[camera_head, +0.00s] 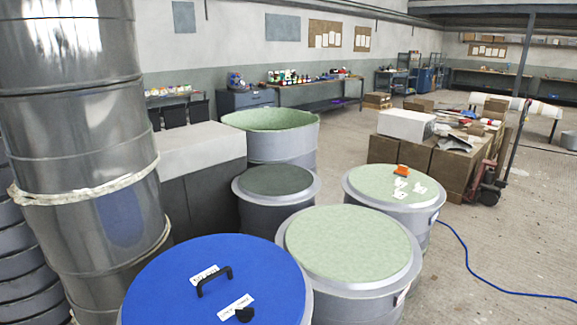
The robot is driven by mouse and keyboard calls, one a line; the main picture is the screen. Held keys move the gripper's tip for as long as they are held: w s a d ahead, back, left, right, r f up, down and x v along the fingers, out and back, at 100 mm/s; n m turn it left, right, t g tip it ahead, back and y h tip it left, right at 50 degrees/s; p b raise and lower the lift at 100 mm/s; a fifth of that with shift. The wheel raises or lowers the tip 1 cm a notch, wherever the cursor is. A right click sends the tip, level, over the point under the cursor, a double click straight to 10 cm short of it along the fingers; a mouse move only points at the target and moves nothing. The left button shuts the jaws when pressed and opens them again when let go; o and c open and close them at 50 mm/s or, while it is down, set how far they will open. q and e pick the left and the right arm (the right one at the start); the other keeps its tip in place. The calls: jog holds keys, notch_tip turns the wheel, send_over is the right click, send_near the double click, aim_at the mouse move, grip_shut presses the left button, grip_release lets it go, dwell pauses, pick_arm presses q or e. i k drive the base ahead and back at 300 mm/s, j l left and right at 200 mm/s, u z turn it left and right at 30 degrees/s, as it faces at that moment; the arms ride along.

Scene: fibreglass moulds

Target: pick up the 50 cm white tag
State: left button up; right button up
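Several small white tags lie on the green top of the drum at the right; one is near the middle (400,184), one to its right (420,188) and one in front (399,195). They carry dark marks too small to read, so I cannot tell which is the 50 cm tag. The green-topped drum (365,186) has a grey rim. A small orange object (402,170) lies behind the tags. Neither of my grippers is in view.
A blue lid (165,285) with a black handle (214,281) and white labels fills the front. Another green-topped drum (350,245) and a dark-topped drum (273,181) stand nearby. A blue hose (468,262) crosses the open floor at the right, before a loaded pallet truck (487,190).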

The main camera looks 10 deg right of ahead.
aim_at(398, 183)
jog(key=i+l+u, duration=0.2)
jog(key=l, duration=0.9)
jog(key=i+l+u, duration=0.25)
jog(key=l, duration=0.85)
jog(key=l+u, duration=0.2)
jog(key=l, duration=0.9)
